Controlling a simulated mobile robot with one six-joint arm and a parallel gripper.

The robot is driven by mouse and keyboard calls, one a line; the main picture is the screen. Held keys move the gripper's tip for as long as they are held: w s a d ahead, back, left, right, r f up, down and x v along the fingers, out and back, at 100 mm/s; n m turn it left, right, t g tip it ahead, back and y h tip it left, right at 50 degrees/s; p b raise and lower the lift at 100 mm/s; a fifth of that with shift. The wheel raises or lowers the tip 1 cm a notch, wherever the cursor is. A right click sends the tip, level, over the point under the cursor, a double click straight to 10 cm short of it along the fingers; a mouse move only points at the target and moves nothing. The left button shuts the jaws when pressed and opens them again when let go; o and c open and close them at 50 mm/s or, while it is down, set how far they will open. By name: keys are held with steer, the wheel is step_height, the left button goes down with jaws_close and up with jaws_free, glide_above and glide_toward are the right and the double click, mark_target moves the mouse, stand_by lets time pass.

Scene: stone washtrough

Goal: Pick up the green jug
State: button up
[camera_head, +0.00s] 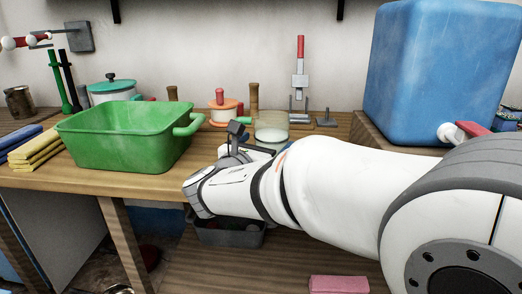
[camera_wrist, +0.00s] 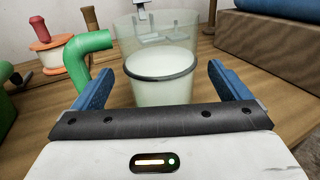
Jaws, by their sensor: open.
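The vessel in front of my gripper is a see-through, pale green jug (camera_wrist: 162,80) with a dark band around it. It stands upright on the wooden bench. In the head view the jug (camera_head: 271,130) shows behind my arm, its lower part hidden. My gripper (camera_wrist: 160,72) is open, with one blue finger on each side of the jug in the wrist view. I cannot tell whether the fingers reach around it or stop just short; no contact shows. In the head view my gripper (camera_head: 240,140) is low over the bench, partly hidden by my wrist.
A spool (camera_head: 220,108) and a metal stand (camera_head: 299,90) are behind. A large blue container (camera_head: 435,75) with a tap stands right. Yellow cloths (camera_head: 35,152) lie far left.

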steer(key=shift+w+d, duration=0.2)
steer(key=shift+w, duration=0.15)
steer(key=shift+c, duration=0.2)
steer(key=shift+r, duration=0.1)
steer(key=c, duration=1.4)
